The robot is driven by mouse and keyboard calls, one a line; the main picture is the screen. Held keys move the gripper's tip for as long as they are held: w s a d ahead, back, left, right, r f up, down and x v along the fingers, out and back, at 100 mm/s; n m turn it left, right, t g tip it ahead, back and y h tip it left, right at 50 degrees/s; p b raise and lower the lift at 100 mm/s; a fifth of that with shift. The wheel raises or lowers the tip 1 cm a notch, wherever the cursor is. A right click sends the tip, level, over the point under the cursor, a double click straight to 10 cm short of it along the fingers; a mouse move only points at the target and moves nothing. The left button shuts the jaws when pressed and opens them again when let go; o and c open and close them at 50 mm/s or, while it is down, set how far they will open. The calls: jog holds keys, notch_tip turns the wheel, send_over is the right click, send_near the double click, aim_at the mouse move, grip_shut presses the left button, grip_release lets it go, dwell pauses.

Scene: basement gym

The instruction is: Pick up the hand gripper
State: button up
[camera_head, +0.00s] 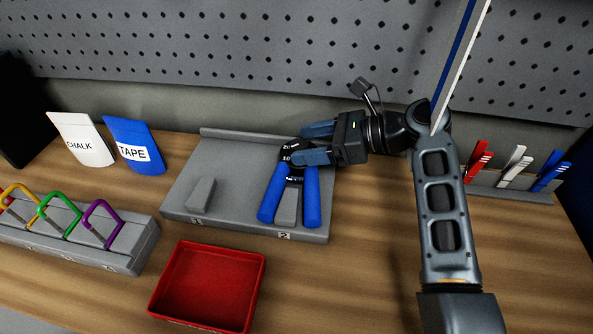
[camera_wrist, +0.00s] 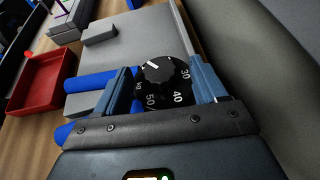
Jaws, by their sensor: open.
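The hand gripper has two blue handles (camera_head: 312,198) and a black dial with white numbers. It rests at slot 2 of a grey holder tray (camera_head: 240,160), its handles on either side of a grey block. My gripper (camera_head: 304,145) comes from the right, its blue-grey fingers apart on two sides of the dial end. In the wrist view the dial (camera_wrist: 165,82) lies between my fingers, with gaps not clearly visible. One blue handle (camera_wrist: 90,82) shows behind the left finger; the rest is partly hidden by my gripper.
A red tray (camera_head: 208,285) stands in front of the holder. Coloured carabiners (camera_head: 60,213) sit on a grey rack at left. Chalk (camera_head: 80,138) and tape (camera_head: 134,145) pouches stand behind. Coloured clips (camera_head: 515,166) stand at right. A pegboard wall (camera_head: 250,45) closes the back.

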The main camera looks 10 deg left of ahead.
jog(key=shift+a+f, duration=0.2)
jog(key=shift+a, duration=0.2)
jog(key=c, duration=1.2)
jog(key=shift+c, duration=0.3)
jog(key=shift+r, duration=0.1)
